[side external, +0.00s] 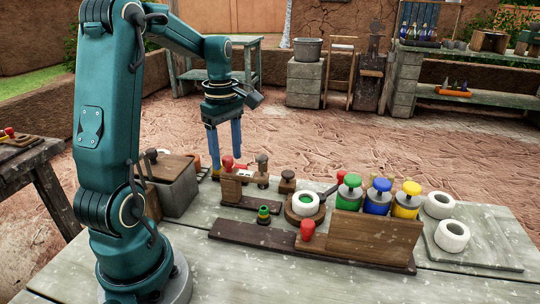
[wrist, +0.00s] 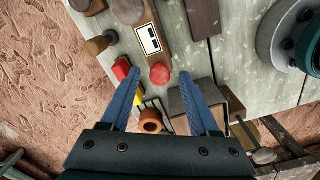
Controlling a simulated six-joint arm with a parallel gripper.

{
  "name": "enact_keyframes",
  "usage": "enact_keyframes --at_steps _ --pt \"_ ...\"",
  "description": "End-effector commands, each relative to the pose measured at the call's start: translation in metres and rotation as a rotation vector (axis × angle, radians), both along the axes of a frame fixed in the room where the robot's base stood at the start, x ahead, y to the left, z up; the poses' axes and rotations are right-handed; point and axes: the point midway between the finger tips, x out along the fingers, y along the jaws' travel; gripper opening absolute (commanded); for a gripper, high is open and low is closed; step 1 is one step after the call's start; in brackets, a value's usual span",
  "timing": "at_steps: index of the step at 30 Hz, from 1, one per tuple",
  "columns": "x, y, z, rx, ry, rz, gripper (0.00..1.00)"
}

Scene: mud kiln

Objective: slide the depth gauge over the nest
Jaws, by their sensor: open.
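My gripper (side external: 226,166) is open and points down at the far side of the bench. In the wrist view, a red knob (wrist: 159,74) shows between the two blue fingertips (wrist: 160,78), with space on both sides; I see no contact. The knob belongs to a wooden block with a white marked plate (wrist: 148,40), which looks like the depth gauge; in the side view this block (side external: 231,187) stands by a dark wooden strip (side external: 252,205). A round wooden holder (side external: 292,217), which may be the nest, bears a white ring (side external: 306,204) with green inside.
Green, blue and yellow knobbed pots (side external: 378,199) stand behind an upright wooden board (side external: 375,238). White rings (side external: 452,236) lie on a slab at right. A dark rail (side external: 255,237) with a red knob (side external: 307,230) lies in front. A grey box (side external: 178,190) stands left of the gripper.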

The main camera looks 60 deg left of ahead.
Motion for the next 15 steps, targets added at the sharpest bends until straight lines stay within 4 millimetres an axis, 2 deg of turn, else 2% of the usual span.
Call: enact_keyframes --at_steps 2,3,7,8,15 --pt "0.0000 0.0000 0.0001 0.000 0.000 0.000 0.62" --pt "0.0001 0.0000 0.0002 0.000 0.000 0.000 0.54" --pt "0.0000 0.0000 0.0003 0.000 0.000 0.000 0.04" --pt "0.0000 0.0000 0.0004 0.000 0.000 0.000 0.00" --pt "0.0000 -0.0001 0.0006 0.000 0.000 0.000 0.00"
